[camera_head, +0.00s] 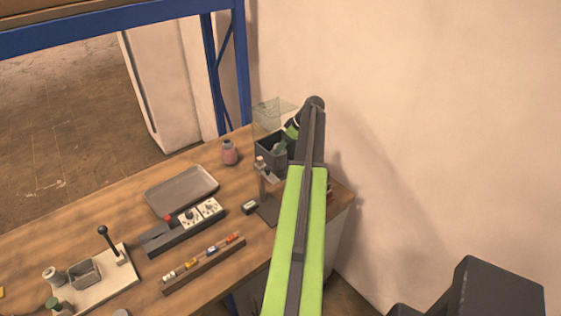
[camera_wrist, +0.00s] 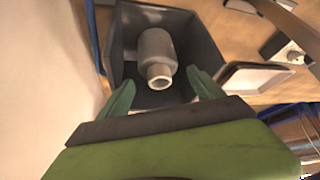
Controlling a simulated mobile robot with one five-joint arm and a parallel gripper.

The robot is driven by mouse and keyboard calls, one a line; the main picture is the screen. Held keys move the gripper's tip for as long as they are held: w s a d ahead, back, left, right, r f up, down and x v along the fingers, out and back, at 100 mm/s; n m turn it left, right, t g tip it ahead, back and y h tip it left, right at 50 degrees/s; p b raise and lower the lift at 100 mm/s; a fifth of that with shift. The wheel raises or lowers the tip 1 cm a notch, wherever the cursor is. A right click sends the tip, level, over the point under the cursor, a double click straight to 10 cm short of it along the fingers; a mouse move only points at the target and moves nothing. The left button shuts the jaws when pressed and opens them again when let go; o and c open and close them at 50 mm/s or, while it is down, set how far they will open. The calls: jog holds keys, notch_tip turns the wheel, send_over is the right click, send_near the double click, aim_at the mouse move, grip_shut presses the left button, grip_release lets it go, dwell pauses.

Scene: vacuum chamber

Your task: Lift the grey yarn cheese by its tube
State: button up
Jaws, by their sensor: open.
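The grey yarn cheese (camera_wrist: 155,46) lies in a dark grey bin (camera_wrist: 205,45) in the wrist view. Its pale tube (camera_wrist: 160,75) sticks out toward my gripper. My gripper (camera_wrist: 162,82) is open, with one green finger on each side of the tube's end. I see no contact between fingers and tube. In the head view, my gripper (camera_head: 285,140) is at the dark bin (camera_head: 270,151) at the table's far right corner. The yarn cheese cannot be made out there.
A pinkish bottle-shaped object (camera_head: 229,153) and a grey tray (camera_head: 160,202) stand left of the bin. A small stand (camera_head: 268,209) is close in front of it. A clear panel (camera_head: 268,113) rises behind, and the wall (camera_head: 420,120) is close on the right.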

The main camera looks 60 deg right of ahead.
aim_at(279, 156)
jog(key=b+x, duration=0.3)
jog(key=x, duration=0.1)
jog(key=shift+w+f, duration=0.1)
jog(key=shift+w, duration=0.05)
grip_shut()
